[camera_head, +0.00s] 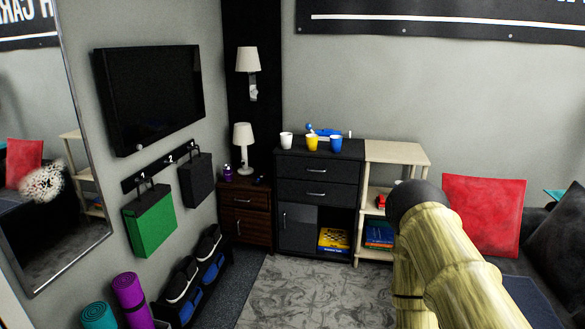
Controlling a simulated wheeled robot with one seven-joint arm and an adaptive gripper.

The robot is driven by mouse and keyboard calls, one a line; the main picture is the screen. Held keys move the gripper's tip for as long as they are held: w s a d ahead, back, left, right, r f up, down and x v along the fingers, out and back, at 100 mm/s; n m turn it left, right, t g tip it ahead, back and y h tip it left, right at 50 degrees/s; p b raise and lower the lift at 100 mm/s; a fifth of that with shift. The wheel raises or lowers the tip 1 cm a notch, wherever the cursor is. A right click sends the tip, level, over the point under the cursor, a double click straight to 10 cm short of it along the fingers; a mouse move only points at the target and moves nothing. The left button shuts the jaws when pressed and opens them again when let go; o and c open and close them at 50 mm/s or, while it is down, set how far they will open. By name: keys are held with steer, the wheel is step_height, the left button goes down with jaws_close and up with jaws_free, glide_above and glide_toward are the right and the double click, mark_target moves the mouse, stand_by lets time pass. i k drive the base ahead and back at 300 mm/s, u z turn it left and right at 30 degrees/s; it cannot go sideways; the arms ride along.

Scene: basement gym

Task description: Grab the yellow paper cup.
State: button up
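The yellow paper cup (312,142) stands upright on top of the black cabinet (318,168), near its front edge. A white cup (286,140) stands to its left and a blue cup (335,143) close to its right. My arm, pale and wood-textured with a dark rounded joint, fills the lower right of the view. No gripper fingers show, so I cannot see where my gripper is relative to the cup.
A blue object (326,132) lies behind the cups. A light wooden shelf (398,152) adjoins the cabinet on the right. A red cushion (482,214) rests on the dark sofa. The patterned rug (290,290) before the cabinet looks clear. Shoes on a rack (190,285) stand left.

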mark_target(312, 139)
steer(key=i, duration=3.25)
